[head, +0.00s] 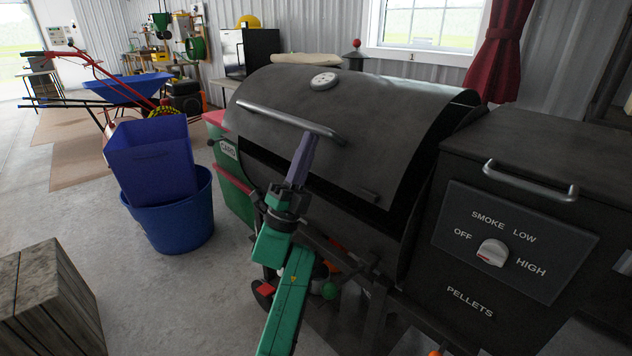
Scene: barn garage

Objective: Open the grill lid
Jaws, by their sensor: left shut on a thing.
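The grill (330,215) is a large dark barrel-shaped body in the middle of the head view. Its curved lid (375,120) has a round white gauge on top and a long metal bar handle (270,115) across its front. A dark gap shows under the lid's front edge, so the lid looks a little raised. My left gripper (308,140) reaches up from below on the green arm and is shut on the lid handle near its right end. The fingertips partly hide the bar there. My right gripper is not in view.
A pellet hopper (515,225) with a control knob and its own handle stands right of the grill. Blue bins (172,215) and a wooden crate (50,300) stand at left. A red curtain and window are behind. Open concrete floor lies between crate and grill.

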